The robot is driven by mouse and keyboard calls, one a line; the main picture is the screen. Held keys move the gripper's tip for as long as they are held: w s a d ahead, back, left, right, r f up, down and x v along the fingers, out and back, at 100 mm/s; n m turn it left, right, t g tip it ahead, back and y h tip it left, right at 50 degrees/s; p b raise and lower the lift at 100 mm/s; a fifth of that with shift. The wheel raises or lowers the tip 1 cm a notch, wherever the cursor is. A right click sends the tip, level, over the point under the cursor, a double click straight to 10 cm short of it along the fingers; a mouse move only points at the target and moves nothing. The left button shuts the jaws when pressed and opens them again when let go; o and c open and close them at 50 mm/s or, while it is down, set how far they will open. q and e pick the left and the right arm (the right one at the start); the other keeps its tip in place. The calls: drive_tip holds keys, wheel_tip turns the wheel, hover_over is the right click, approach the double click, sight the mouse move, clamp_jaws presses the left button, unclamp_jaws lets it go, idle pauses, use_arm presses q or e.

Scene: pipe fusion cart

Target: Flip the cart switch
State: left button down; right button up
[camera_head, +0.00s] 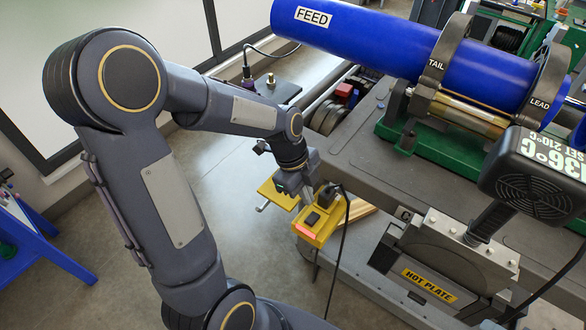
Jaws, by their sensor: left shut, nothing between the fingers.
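A yellow switch box (325,232) sits at the near left corner of the cart, with a small black switch (312,218) and a pinkish-red lit patch (306,231) on its top. A black plug with a cable stands at the box's far end. My left gripper (309,197) comes in from the upper left with its fingers shut and empty, pointing down just above and behind the switch. I cannot tell whether the fingertips touch the box. Which way the switch is tilted is too small to tell. My right gripper is not in view.
The grey cart (370,165) carries a blue pipe (385,50) in clamps. A hot plate unit (432,265) stands right of the switch box, with a temperature display (540,165) above it. A black cable hangs beside the box. Open floor lies left of the cart.

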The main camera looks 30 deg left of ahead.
use_arm(q)
drive_tip(key=v, duration=0.7)
drive_tip(key=shift+w+d+r, duration=0.15)
drive_tip(key=shift+w, duration=0.15)
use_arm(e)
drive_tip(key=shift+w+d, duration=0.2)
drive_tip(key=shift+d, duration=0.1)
